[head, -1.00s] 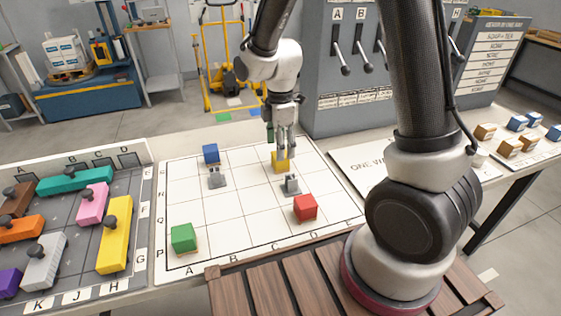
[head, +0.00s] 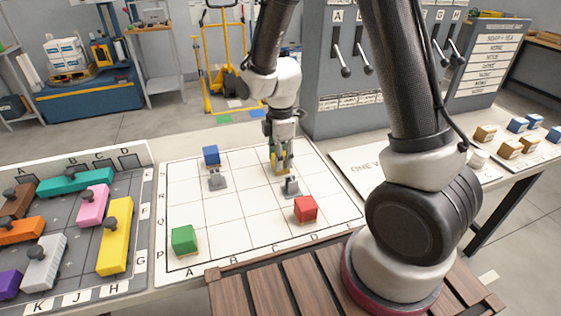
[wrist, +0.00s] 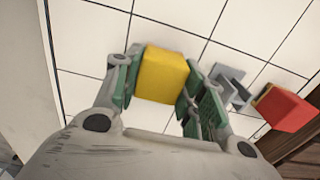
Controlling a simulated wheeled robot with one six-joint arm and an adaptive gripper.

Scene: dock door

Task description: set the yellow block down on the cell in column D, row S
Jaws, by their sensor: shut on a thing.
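The yellow block (head: 281,163) is at the far part of the white lettered grid board (head: 235,200), right of its middle. My gripper (head: 281,169) is down around it, with a finger on each side. In the wrist view the yellow block (wrist: 162,76) sits between the green-sided fingers of my gripper (wrist: 165,63). I cannot tell whether its underside touches the board. Its exact cell is partly hidden by the fingers.
On the board are a blue block (head: 211,155), a green block (head: 184,239), a red block (head: 305,209) and two grey fixtures (head: 217,180) (head: 291,187). The nearer fixture and the red block lie close by. A tray of knobbed pieces (head: 139,205) stands at the left.

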